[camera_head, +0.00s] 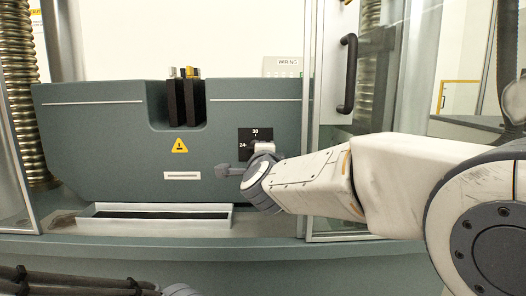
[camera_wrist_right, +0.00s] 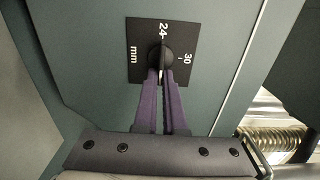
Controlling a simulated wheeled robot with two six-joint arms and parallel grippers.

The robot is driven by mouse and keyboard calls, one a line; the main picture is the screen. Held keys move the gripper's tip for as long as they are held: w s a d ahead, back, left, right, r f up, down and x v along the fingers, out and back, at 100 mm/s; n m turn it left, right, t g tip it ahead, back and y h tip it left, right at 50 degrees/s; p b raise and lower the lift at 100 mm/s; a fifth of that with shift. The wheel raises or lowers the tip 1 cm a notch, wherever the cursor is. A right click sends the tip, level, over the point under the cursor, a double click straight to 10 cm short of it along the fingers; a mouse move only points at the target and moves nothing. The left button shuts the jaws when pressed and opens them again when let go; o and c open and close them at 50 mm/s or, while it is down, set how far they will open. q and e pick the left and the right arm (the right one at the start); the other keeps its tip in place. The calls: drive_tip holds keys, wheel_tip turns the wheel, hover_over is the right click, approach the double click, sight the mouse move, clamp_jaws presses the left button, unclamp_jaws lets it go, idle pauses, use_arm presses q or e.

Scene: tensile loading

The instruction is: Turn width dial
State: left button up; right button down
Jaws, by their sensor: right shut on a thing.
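The width dial (camera_wrist_right: 161,57) is a small black round knob on a black square plate (camera_wrist_right: 138,60) marked 24, 30 and mm. In the right wrist view my right gripper (camera_wrist_right: 162,74) has its two purple fingers closed on the knob from either side. In the head view the plate (camera_head: 246,137) shows on the front of the grey-green machine, with 30 at the top and 24 at the left. My right wrist covers the knob and fingertips there. My left gripper is not seen.
The machine front (camera_head: 100,150) carries a yellow warning sign (camera_head: 180,146) and two black clamps (camera_head: 186,100). A shallow metal tray (camera_head: 218,218) lies below. A glass door with a black handle (camera_head: 347,74) stands at the right, close to my right arm.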

drive_tip(key=shift+f, duration=0.1)
drive_tip(key=c, duration=1)
unclamp_jaws()
drive_tip(key=shift+d, duration=0.1)
drive_tip(key=shift+s, duration=0.1)
drive_tip(key=s+p, duration=0.1)
drive_tip(key=s, duration=0.9)
drive_tip(key=shift+s, duration=0.15)
